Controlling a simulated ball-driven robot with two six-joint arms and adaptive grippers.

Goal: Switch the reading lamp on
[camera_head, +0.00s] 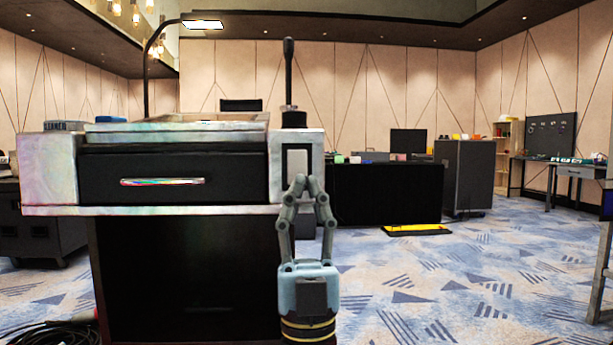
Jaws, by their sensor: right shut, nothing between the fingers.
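The reading lamp (147,70) has a thin black curved arm rising behind the left part of the desk. Its flat head (203,24) shows a bright white face. A dark-framed panel with a pale centre (297,161) is on the desk's front, right of the drawer; I cannot tell if it is the lamp's switch. My right gripper (305,182) points up in front of this panel. Its fingertips are together and empty, overlapping the panel's lower part; I cannot tell if they touch it. My left gripper is not in view.
The pale desk (49,172) has a black drawer with a metal handle (163,182). A black upright stick (288,75) stands on its right end. A black table (386,194) and a grey cabinet (465,177) stand behind. Patterned carpet (430,275) is open at the right.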

